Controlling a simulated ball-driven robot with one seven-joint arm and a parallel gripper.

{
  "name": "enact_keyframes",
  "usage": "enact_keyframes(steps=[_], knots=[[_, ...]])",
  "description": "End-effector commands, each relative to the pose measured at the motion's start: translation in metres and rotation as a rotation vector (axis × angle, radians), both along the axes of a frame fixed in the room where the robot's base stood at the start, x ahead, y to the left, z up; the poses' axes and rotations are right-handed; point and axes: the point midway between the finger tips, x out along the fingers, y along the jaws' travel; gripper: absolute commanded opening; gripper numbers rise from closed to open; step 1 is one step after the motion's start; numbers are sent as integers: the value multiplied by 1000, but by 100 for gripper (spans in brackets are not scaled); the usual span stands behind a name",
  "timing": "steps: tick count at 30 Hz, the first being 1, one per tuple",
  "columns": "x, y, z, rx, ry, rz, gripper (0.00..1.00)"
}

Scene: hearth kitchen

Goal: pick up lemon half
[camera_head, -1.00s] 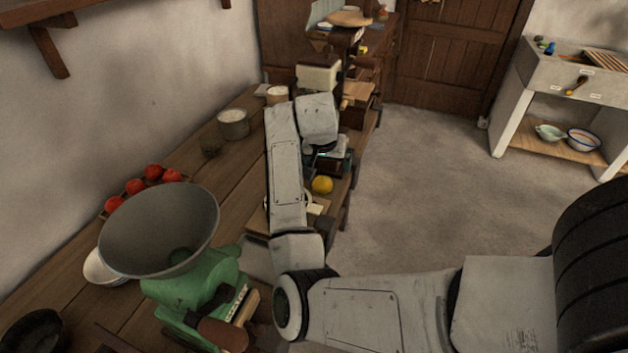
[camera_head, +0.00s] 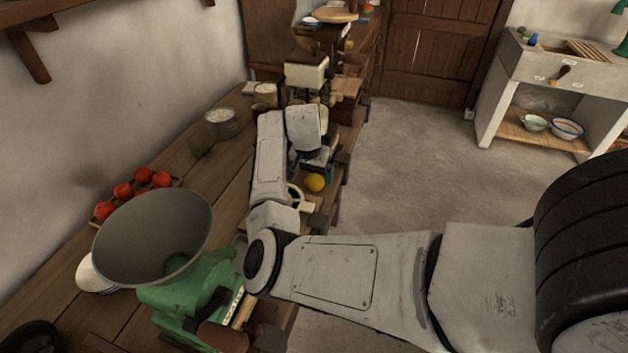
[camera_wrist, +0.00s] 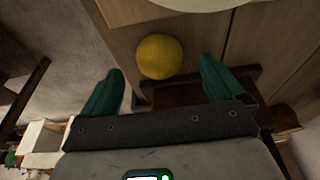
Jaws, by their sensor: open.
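A yellow lemon piece (camera_head: 314,183) lies on the wooden counter (camera_head: 178,170), beside my arm in the head view. In the wrist view the lemon piece (camera_wrist: 159,57) shows as a rounded yellow shape, between and beyond the tips of my gripper. I cannot tell from its visible side whether it is a half or a whole. My gripper (camera_wrist: 158,85) is open, with its two green fingers spread and nothing between them.
A metal pot (camera_head: 221,124) stands farther back. A pale round rim (camera_wrist: 195,3) shows beyond the lemon. Open floor lies right of the counter.

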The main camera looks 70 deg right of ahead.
Motion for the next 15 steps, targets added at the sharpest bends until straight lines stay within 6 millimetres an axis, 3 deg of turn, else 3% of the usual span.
enact_keyframes(steps=[6, 15], knots=[[0, -7, -25, 1, 0, -1, 95], [0, -8, -29, 0, 0, -1, 94]])
